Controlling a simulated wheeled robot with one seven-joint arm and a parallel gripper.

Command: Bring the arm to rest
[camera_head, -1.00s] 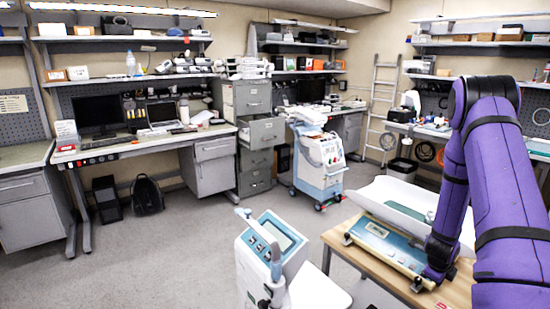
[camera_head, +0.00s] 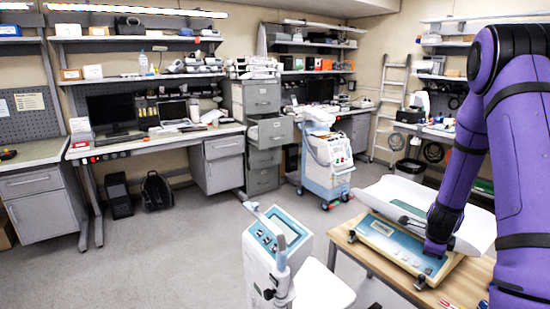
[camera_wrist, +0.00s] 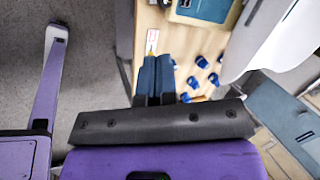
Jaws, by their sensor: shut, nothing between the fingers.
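My purple arm (camera_head: 500,120) rises at the right of the head view, bent at a high elbow, with its forearm running down to the left over the wooden table. My gripper (camera_wrist: 158,60) shows in the wrist view as two dark blue fingers lying side by side, shut and empty. They appear above the wooden table top near its edge; contact cannot be told. In the head view the fingertips cannot be made out.
A scale with a white curved tray (camera_head: 390,198) stands on the wooden table (camera_head: 345,240), close by my forearm. Several small blue-and-white items (camera_wrist: 194,82) lie on the table. A white pump-like device (camera_head: 275,250) stands left of it. Open floor (camera_head: 180,255) lies further left.

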